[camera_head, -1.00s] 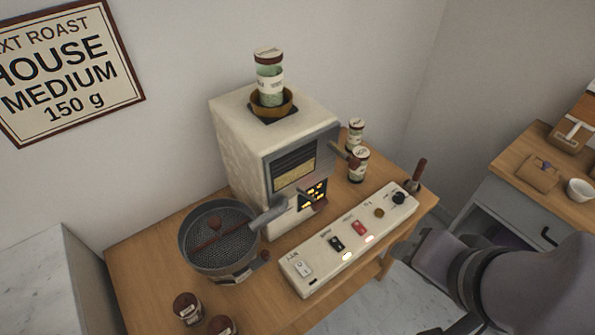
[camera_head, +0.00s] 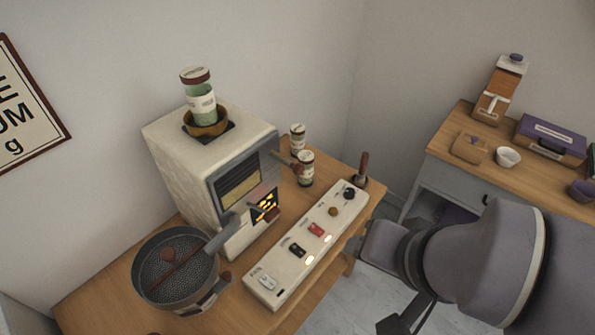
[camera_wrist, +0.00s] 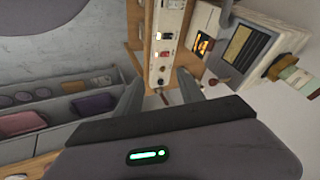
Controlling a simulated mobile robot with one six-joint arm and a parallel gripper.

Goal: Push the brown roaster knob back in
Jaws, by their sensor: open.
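The long cream control panel (camera_head: 278,270) lies along the front of the roaster (camera_head: 185,165). A small round brown knob (camera_head: 333,211) sits on it between a red switch and a black dial; how far it stands out cannot be told. It also shows in the wrist view (camera_wrist: 161,69).
A pan-shaped cooling tray (camera_head: 175,268) stands left of the panel. Two jars (camera_head: 305,170) and an upright brown handle (camera_head: 363,168) stand near the panel's far end. A second counter (camera_head: 440,150) with boxes and a bowl is at the right. Floor shows between the tables.

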